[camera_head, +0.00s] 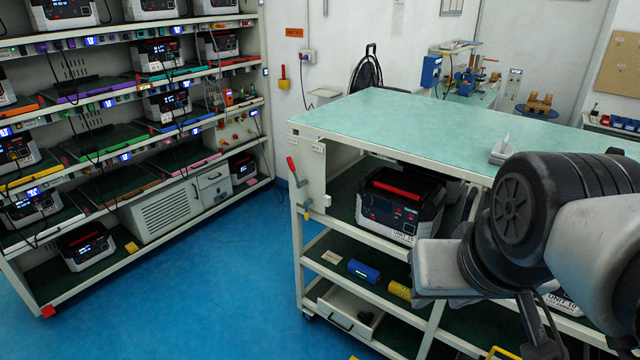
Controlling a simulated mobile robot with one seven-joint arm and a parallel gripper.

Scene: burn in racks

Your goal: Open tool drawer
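A pale drawer (335,322) with a dark handle sits low in the green-topped workbench. Its front stands out from the bench and part of its inside shows, with a small dark item in it. Another small drawer (213,180) with a handle sits low in the rack at the left and looks shut. I cannot read which of them is the tool drawer. My arm reaches in from the right, with its pale end part (438,268) in front of the bench shelves. Its fingertips cannot be made out, and I see nothing held.
The workbench top (400,115) is mostly bare. A black unit with a red handle (400,203) stands under it, above a blue cylinder (363,271) and a yellow one (399,289). A red-handled lever (294,170) juts from its left side. Blue floor (235,265) is clear between rack and bench.

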